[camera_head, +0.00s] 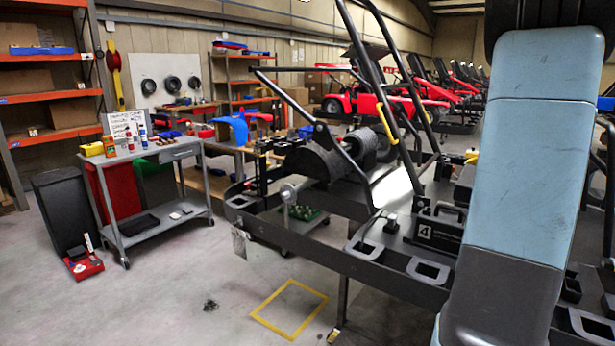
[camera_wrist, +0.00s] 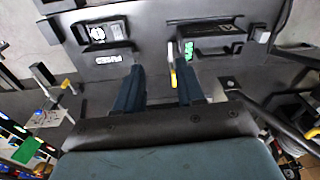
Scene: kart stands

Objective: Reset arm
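My arm (camera_head: 528,150) rises as a large pale blue and dark grey link on the right side of the head view. It hides part of the kart stand behind it. My gripper (camera_wrist: 160,76) shows in the wrist view with its two dark blue fingers apart and nothing between them. The fingers point toward the dark stand (camera_wrist: 155,48). My gripper does not show in the head view.
The black kart stand (camera_head: 300,238) with bars and an engine fills the middle and right. A grey cart (camera_head: 150,231) with small items stands at left. Orange shelves (camera_head: 46,97) line the back left. A yellow floor square (camera_head: 290,309) lies on open concrete.

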